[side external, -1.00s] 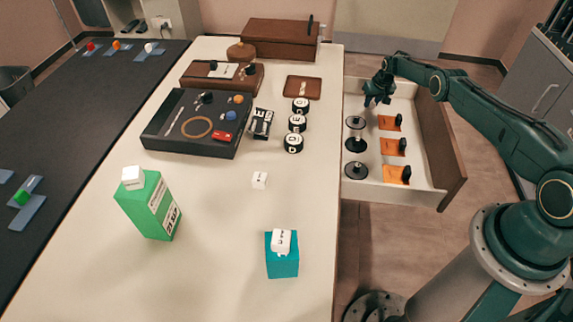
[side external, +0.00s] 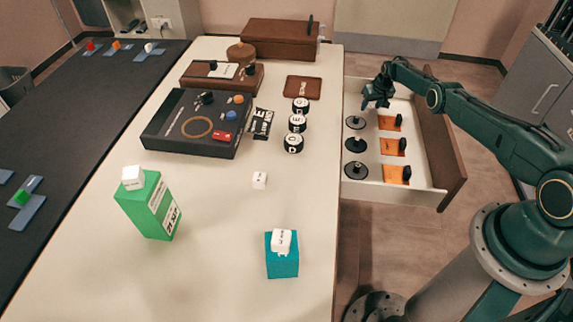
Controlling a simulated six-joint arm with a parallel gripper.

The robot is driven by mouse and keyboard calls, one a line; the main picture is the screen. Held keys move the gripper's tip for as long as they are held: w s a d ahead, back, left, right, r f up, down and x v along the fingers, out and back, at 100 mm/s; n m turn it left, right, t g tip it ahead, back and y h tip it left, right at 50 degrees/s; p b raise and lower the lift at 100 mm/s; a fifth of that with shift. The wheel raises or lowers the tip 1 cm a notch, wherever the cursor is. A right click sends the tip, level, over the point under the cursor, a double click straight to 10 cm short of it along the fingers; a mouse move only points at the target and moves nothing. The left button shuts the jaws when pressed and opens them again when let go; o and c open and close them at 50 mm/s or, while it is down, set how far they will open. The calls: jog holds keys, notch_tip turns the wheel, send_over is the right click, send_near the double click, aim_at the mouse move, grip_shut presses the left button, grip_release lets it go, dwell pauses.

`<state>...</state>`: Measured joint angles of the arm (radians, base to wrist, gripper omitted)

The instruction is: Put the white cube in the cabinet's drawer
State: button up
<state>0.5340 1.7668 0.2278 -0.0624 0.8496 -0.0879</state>
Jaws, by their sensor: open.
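Several white cubes are in view. One white cube (side external: 260,180) with a small dark mark sits alone on the table. Another white cube (side external: 133,177) rests on top of a green carton (side external: 158,212). A third white cube (side external: 281,240) with dark marks rests on a teal box (side external: 283,264). The drawer (side external: 440,190) stands pulled out at the right of the table, with black discs (side external: 355,170) and orange pieces (side external: 394,174) in it. My gripper (side external: 372,103) is open over the drawer's far left part, away from all the cubes. Its fingers are small and show no held object.
A dark panel (side external: 168,148) with knobs, brown boxes (side external: 280,42) and a brown tray (side external: 303,88) occupy the table's far half. Black lettered cylinders (side external: 294,143) stand near its right edge. The near middle of the white table (side external: 215,265) is mostly clear.

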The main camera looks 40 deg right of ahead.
jog(key=shift+r, duration=0.35)
jog(key=shift+r, duration=0.25)
jog(key=shift+v, duration=0.9)
jog(key=v, duration=0.9)
jog(key=shift+a, duration=0.15)
dwell(0.4)
